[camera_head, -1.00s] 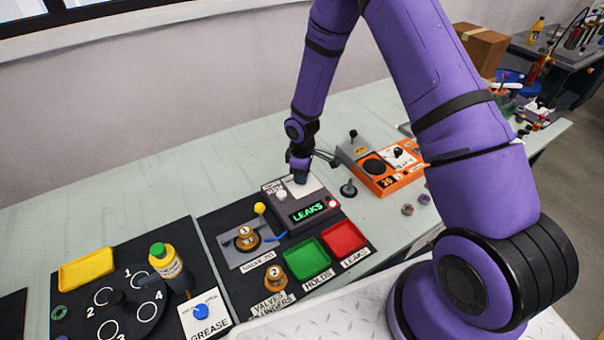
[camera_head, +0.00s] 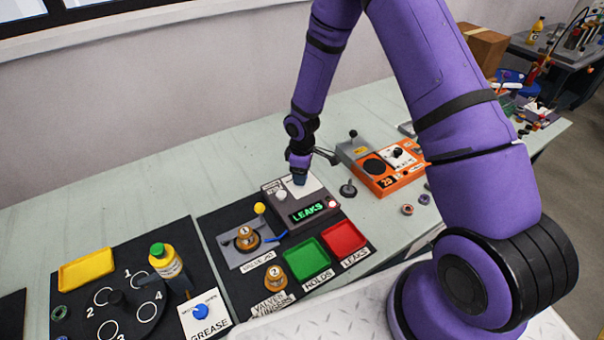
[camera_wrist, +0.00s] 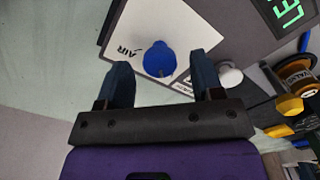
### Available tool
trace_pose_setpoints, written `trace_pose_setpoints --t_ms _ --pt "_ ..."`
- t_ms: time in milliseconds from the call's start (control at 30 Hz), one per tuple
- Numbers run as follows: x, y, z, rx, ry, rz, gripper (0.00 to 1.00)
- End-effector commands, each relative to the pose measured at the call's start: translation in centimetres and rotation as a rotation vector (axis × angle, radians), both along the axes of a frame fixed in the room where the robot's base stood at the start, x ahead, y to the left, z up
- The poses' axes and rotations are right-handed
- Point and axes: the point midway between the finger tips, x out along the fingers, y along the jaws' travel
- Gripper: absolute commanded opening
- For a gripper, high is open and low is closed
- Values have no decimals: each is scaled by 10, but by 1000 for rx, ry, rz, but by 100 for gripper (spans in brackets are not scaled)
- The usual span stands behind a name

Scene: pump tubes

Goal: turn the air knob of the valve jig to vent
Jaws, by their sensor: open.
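The valve jig (camera_head: 327,203) is a dark grey box with a green display reading LEAKS. Its air knob (camera_wrist: 160,60) is blue and round on a white plate marked AIR, seen in the wrist view. My gripper (camera_wrist: 162,72) is open, with one blue finger on each side of the knob and a visible gap to each. I cannot tell how deep the fingertips reach. In the head view my gripper (camera_head: 299,178) is over the jig's back part and hides the knob. The plate's other markings are mostly hidden.
A white knob (camera_head: 281,195) sits beside the plate, close to one finger in the wrist view. A brass valve marked 1 (camera_head: 246,237) is in the jig's front fixture. Green (camera_head: 311,260) and red (camera_head: 343,237) trays lie in front. An orange box (camera_head: 390,178) stands to the right.

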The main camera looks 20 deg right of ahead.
Motion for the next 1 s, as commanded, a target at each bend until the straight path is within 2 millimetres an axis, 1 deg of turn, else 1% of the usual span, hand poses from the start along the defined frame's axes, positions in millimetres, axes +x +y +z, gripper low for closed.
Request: trace_pose_setpoints --t_ms 300,500,600,700,1000 --pt "1 -1 57 1 -4 -2 61" --pt "1 -1 86 1 -3 -1 61" --pt "0 -1 94 0 -2 -1 61" --pt "0 0 98 0 -1 0 61" --pt "0 0 99 0 0 0 61"
